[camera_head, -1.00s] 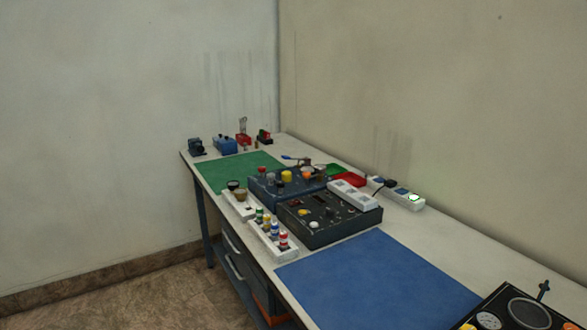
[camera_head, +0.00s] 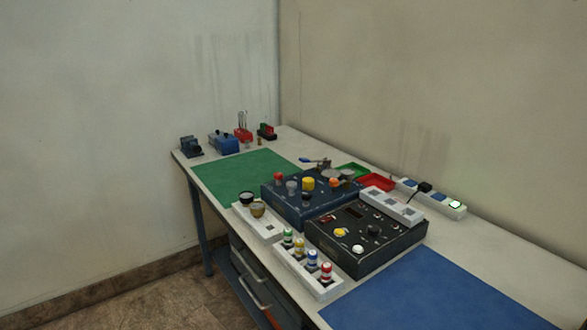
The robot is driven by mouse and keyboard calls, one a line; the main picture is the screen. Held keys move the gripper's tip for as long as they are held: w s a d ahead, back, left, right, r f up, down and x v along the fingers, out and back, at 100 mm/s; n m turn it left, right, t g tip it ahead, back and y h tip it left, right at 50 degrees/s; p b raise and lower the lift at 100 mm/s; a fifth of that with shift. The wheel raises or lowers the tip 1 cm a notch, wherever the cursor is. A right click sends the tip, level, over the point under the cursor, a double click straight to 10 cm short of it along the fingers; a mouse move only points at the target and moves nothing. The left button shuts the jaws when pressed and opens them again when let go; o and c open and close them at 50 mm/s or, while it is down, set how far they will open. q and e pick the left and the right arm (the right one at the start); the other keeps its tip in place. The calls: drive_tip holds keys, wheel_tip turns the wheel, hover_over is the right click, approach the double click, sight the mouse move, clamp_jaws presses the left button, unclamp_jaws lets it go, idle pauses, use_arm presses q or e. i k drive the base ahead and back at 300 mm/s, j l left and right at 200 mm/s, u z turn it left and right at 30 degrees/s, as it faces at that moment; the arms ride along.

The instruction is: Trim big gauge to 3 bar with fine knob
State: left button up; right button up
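The big gauge and the fine knob cannot be made out in this view. A black box (camera_head: 367,237) with small knobs, a yellow button, a white button and a small display stands mid-table; no large dial shows on it. A blue box (camera_head: 311,197) with red, grey, yellow and orange knobs stands behind it; I cannot tell any gauge reading on it. Neither of my grippers is in view.
The long white table (camera_head: 490,247) runs along the right wall. It carries a green mat (camera_head: 245,177), a blue mat (camera_head: 430,295), a rack of coloured-capped bottles (camera_head: 306,270), a red tray (camera_head: 376,182) and a power strip (camera_head: 431,195). Both mats look bare.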

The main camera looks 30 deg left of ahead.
sight(291, 185)
drive_tip(key=i+j, duration=0.1)
drive_tip(key=j, duration=0.4)
drive_tip(key=i+j, duration=0.1)
drive_tip(key=j, duration=0.35)
drive_tip(key=i+j, duration=0.1)
drive_tip(key=j, duration=0.4)
drive_tip(key=j+z, duration=0.1)
drive_tip(key=j, duration=0.35)
drive_tip(key=i, duration=0.05)
